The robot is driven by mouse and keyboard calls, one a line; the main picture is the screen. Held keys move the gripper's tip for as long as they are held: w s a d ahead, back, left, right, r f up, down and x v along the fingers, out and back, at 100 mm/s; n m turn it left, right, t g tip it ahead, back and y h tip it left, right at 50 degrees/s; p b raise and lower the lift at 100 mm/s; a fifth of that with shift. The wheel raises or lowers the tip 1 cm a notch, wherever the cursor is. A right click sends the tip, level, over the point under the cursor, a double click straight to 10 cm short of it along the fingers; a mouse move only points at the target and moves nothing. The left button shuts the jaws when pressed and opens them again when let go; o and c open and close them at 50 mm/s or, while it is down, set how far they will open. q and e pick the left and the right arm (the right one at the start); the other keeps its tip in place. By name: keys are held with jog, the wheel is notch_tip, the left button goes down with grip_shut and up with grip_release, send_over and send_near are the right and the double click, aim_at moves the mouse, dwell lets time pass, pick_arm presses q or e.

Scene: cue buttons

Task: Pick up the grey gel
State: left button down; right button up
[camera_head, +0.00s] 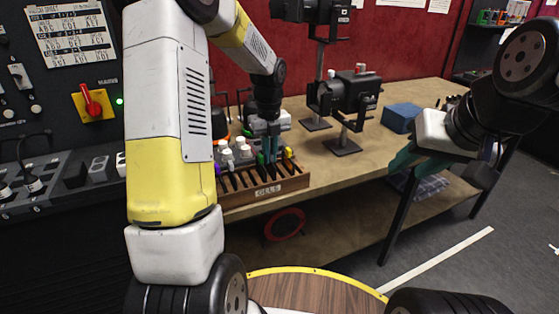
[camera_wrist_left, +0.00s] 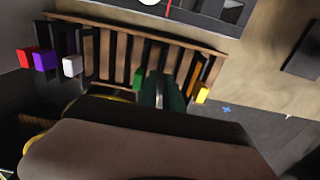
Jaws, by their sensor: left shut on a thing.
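The wooden gel rack, labelled GELS (camera_head: 268,190), stands at the front edge of the bench. My left gripper (camera_head: 271,150) points down over its right half. In the left wrist view my left gripper (camera_wrist_left: 162,92) is shut on the grey gel (camera_wrist_left: 159,98), a thin grey piece between the teal fingers. The gel is at the rack (camera_wrist_left: 115,62); I cannot tell whether it is clear of its slot. A green gel (camera_wrist_left: 138,77) is beside it, and a yellow gel (camera_wrist_left: 202,95) is further right. My right gripper (camera_head: 402,160) is away to the right, its fingertips unclear.
White (camera_wrist_left: 71,66), purple (camera_wrist_left: 45,61) and red (camera_wrist_left: 27,58) gels stand at the rack's left end. Black stage lamps (camera_head: 345,92) on stands and a blue box (camera_head: 401,117) are on the bench. A round wooden top (camera_head: 310,292) is in front.

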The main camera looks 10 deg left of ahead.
pick_arm(q)
jog(key=shift+r, duration=0.1)
dwell(0.8)
notch_tip(320, 180, up, 10)
jog(key=shift+f, duration=0.1)
dwell(0.5)
notch_tip(320, 180, up, 11)
jog(key=shift+f, duration=0.15)
dwell(1.7)
